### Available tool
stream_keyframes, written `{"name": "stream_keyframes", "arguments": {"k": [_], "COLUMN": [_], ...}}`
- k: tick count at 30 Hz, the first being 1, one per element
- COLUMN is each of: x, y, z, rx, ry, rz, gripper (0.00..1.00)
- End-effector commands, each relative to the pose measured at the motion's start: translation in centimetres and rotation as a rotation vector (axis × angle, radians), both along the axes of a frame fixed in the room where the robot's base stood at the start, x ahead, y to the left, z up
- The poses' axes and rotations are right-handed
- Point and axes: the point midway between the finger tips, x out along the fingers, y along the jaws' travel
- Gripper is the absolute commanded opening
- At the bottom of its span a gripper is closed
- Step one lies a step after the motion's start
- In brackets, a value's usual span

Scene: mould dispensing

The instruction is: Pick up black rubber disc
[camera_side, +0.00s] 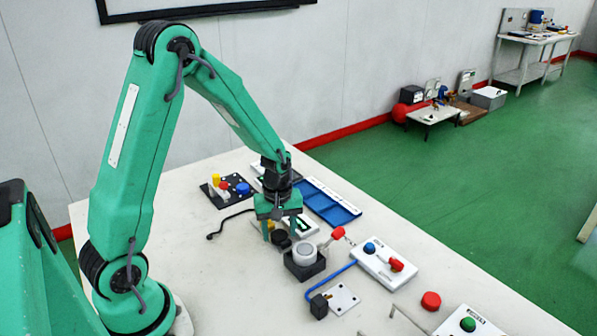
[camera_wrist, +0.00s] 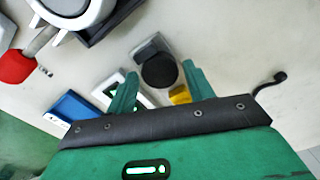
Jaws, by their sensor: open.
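The black rubber disc (camera_wrist: 160,72) lies between the two green fingers of my gripper (camera_wrist: 160,69) in the wrist view, with a gap to each finger. A grey block (camera_wrist: 149,45) sits against the disc's far side. In the side view the disc (camera_side: 281,239) is a dark round shape just below my gripper (camera_side: 279,226), which points straight down over the table. My gripper is open and holds nothing. Whether the fingertips have reached the disc's height cannot be told.
A dark square mould with a round grey top (camera_side: 304,254) stands close in front. A blue tray (camera_side: 345,213) lies behind to the right. A black plate with coloured knobs (camera_side: 212,193) is at left. A white control box (camera_side: 372,270) is at right. The table's left front is clear.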

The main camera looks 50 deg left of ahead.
Motion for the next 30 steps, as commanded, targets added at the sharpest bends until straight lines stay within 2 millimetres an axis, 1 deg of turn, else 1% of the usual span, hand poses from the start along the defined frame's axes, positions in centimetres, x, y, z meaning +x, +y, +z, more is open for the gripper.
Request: {"name": "stream_keyframes", "arguments": {"k": [4,18,19,21,23,24,30], "x": [-0.02,0.00,0.00,0.00,0.01,0.01,0.02], "y": [0.00,0.01,0.01,0.01,0.01,0.01,0.01], "z": [-0.58,-0.55,-0.55,-0.55,-0.54,-0.54,-0.53], "rx": [0.000,0.000,0.000,0.000,0.000,0.001,0.001], "ry": [0.000,-0.001,-0.001,-0.001,-0.001,-0.001,-0.001], "rz": [0.000,0.000,0.000,0.000,0.000,0.000,0.000], "gripper": [0.52,0.52,0.48,0.35,0.23,0.19,0.19]}}
